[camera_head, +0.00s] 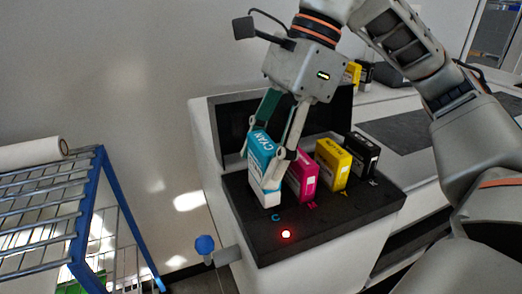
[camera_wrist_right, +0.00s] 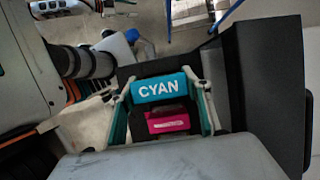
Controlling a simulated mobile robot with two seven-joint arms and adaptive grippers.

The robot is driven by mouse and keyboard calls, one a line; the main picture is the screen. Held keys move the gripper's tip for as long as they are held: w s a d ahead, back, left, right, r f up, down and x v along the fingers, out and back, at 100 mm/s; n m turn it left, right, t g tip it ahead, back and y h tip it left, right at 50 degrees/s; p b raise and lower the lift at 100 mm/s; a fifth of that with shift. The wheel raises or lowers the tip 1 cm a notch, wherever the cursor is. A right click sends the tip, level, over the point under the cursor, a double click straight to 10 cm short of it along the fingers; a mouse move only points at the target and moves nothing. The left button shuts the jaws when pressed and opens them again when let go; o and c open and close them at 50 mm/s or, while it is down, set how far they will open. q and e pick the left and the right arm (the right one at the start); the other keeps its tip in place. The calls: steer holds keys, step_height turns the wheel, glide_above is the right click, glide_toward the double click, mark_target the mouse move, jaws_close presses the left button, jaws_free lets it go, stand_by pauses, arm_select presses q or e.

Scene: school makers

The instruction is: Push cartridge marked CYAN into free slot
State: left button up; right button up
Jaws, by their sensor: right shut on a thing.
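The cyan cartridge (camera_head: 262,160) has a blue top marked CYAN and a white lower part. My right gripper (camera_head: 265,165) is shut on it from above, one finger on each side. Its lower end is at the black slot panel (camera_head: 330,226) by the letter C, and it stands higher than its neighbours. I cannot tell whether its lower end is inside the slot. In the right wrist view the CYAN label (camera_wrist_right: 160,88) faces the camera between the fingers (camera_wrist_right: 160,105). My left gripper is not in view.
Magenta (camera_head: 302,176), yellow (camera_head: 333,164) and black (camera_head: 362,155) cartridges stand in a row to the right. A red light (camera_head: 286,234) glows in front. A raised dark lid (camera_head: 330,115) is behind. A blue-framed rack (camera_head: 60,215) and a blue knob (camera_head: 205,244) are at left.

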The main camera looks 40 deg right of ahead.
mark_target(256, 193)
steer(key=shift+f, duration=0.7)
steer(key=shift+f+b, duration=0.65)
steer(key=shift+f, duration=0.55)
steer(key=o, duration=1.3)
steer(key=v, duration=1.2)
